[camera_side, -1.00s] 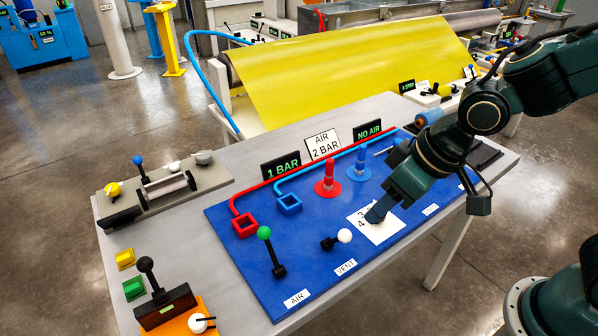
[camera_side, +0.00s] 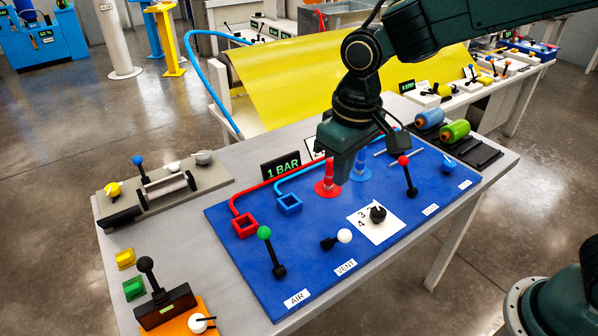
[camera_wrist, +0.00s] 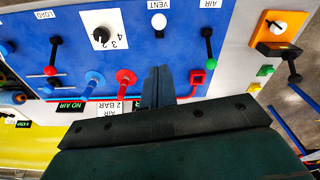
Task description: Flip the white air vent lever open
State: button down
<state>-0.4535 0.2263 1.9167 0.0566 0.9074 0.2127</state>
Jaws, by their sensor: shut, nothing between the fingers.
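The vent lever (camera_side: 344,236) has a white ball on a short black handle, lying low on the blue panel (camera_side: 228,262) behind the VENT label. In the side view its ball points right of its black base. In the wrist view the vent lever (camera_wrist: 159,22) shows at the top middle, beyond my fingertips. My gripper (camera_side: 342,176) is shut and empty, pointing down above the back of the panel, behind the vent lever and apart from it. In the wrist view my gripper (camera_wrist: 160,70) has its fingers together.
The green-ball AIR lever (camera_side: 264,234) stands left of the vent lever; the numbered dial (camera_side: 377,214) sits right. Red (camera_side: 326,183) and blue (camera_side: 359,168) plugs stand close to my gripper. A red-ball lever (camera_side: 404,161) stands farther right. My gripper partly hides the AIR 2 BAR sign (camera_side: 314,149).

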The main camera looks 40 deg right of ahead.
jog(key=shift+w+a+r+m+g+h, duration=0.2)
jog(key=shift+w+a+g, duration=0.3)
jog(key=shift+w, duration=0.35)
jog(key=shift+w+a+r+m+g+h, duration=0.1)
jog(key=shift+w+a+r+g+h, duration=0.3)
jog(key=shift+w+g, duration=0.35)
jog(key=shift+w+a+r+m+g+h, duration=0.15)
jog(key=shift+w+a+g, duration=0.3)
jog(key=shift+w, duration=0.5)
jog(key=shift+f, duration=0.1)
send_near(338, 239)
jog(key=w+d+f, duration=0.1)
jog(key=w+f, duration=0.2)
jog(key=w, duration=0.1)
jog(key=shift+s+d+f, duration=0.15)
jog(key=shift+s+f, duration=0.5)
jog(key=shift+s, duration=0.3)
jog(key=shift+s+d+f, duration=0.15)
jog(key=shift+s+f, duration=0.55)
jog(key=shift+s, duration=0.2)
